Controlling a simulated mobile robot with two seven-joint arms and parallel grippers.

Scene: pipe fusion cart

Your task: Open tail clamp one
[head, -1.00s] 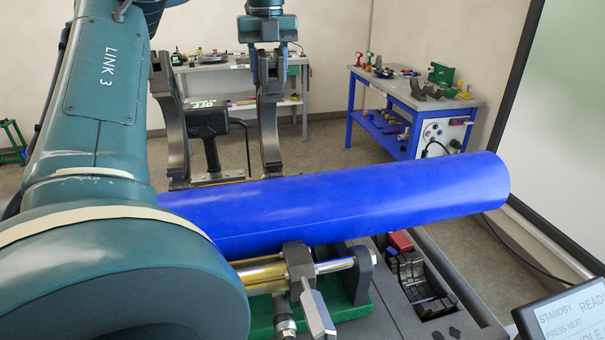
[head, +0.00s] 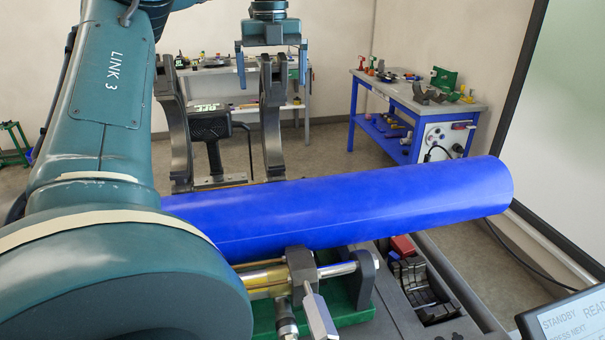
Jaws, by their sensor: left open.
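A large blue pipe (head: 350,207) lies across the cart. Behind it two dark curved clamp jaws stand swung up, a left one (head: 177,130) and a right one (head: 272,120). Both stand clear of the pipe's top. I cannot tell which one is tail clamp one. My left gripper (head: 272,80) is open, its two fingers spread apart on either side of the right jaw's upper end in the picture. No contact shows, and nothing is held. The left arm hides the pipe's left end. My right gripper is not in view.
A black tool with a handle (head: 209,128) stands between the raised jaws. A steel rod and clamp block (head: 301,268) sit in front of the pipe. A tray of dark inserts (head: 422,290) and a display (head: 570,318) are at lower right. A blue workbench (head: 415,110) stands behind.

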